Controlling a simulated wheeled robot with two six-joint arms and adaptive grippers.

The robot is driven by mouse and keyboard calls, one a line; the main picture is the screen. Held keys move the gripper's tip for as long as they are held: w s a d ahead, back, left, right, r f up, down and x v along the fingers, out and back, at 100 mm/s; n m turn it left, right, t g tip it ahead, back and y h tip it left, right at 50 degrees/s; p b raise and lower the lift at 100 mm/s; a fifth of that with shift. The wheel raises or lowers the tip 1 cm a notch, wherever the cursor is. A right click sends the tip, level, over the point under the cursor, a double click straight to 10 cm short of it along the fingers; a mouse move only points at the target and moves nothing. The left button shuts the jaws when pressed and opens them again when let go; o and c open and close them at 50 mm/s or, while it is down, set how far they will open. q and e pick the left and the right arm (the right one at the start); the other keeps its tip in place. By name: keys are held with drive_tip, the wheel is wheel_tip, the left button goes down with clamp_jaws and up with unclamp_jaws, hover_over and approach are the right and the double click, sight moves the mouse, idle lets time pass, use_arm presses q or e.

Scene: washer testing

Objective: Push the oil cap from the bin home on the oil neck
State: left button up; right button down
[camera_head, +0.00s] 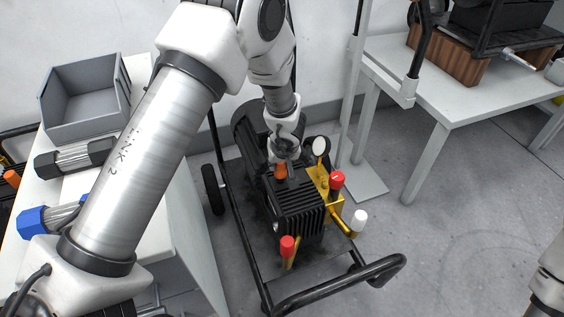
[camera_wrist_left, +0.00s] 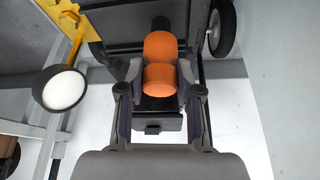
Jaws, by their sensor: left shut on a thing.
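The orange oil cap (camera_wrist_left: 160,78) is between the fingers of my left gripper (camera_wrist_left: 158,88) in the left wrist view, with a finger on each side. In the head view the left gripper (camera_head: 286,152) is over the black pump of the washer (camera_head: 297,200), and the orange cap (camera_head: 281,171) shows just below it. A dark round part, perhaps the oil neck (camera_wrist_left: 161,24), shows beyond the cap. I cannot tell whether the cap touches it or is seated. The grey bin (camera_head: 86,98) on the left table looks empty. Part of my right arm shows at the right edge; its gripper is out of view.
A round gauge (camera_head: 320,146) stands close beside the left gripper. A table (camera_head: 455,87) with equipment stands at the right.

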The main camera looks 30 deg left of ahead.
use_arm(q)
drive_tip(key=shift+f+b, duration=0.65)
drive_tip(key=shift+f, duration=0.45)
drive_tip(key=o, duration=1)
drive_tip(key=v, duration=1.2)
